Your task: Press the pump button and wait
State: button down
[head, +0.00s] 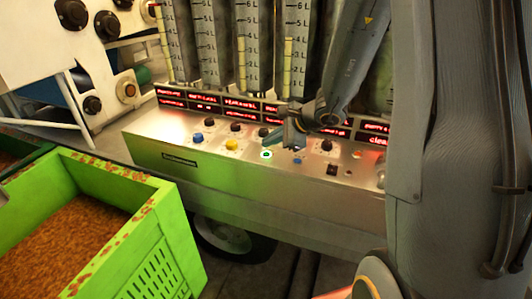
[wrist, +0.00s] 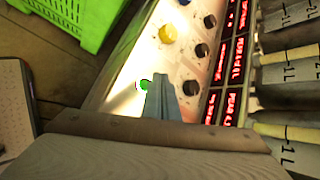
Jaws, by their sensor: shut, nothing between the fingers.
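In the wrist view, my gripper (wrist: 161,82) partly overlaps the button's right side. I cannot tell whether the fingertips touch the panel.
A yellow button (head: 232,145), a blue button (head: 197,137) and several dark knobs (head: 326,146) share the panel. Red lit displays (head: 205,105) and graduated cylinders (head: 208,45) stand behind it. A green crate of brown material (head: 165,225) stands at the front left.

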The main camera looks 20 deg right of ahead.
jog(key=shift+r+p, duration=1.2)
jog(key=shift+r, duration=0.8)
notch_tip(320, 180, up, 10)
jog(key=p, duration=0.7)
jog(key=s+f+n+g+h+b, duration=0.2)
jog(key=s+f+n+g+b, duration=0.1)
jog(key=s+n, duration=0.7)
jog(key=s+a+f+n+g+h+b, duration=0.1)
jog(key=s+f+n+g+h+b, duration=0.2)
jog(key=s, duration=1.1)
notch_tip(320, 180, down, 3)
jog(key=n, duration=0.6)
jog(key=shift+n, duration=0.4)
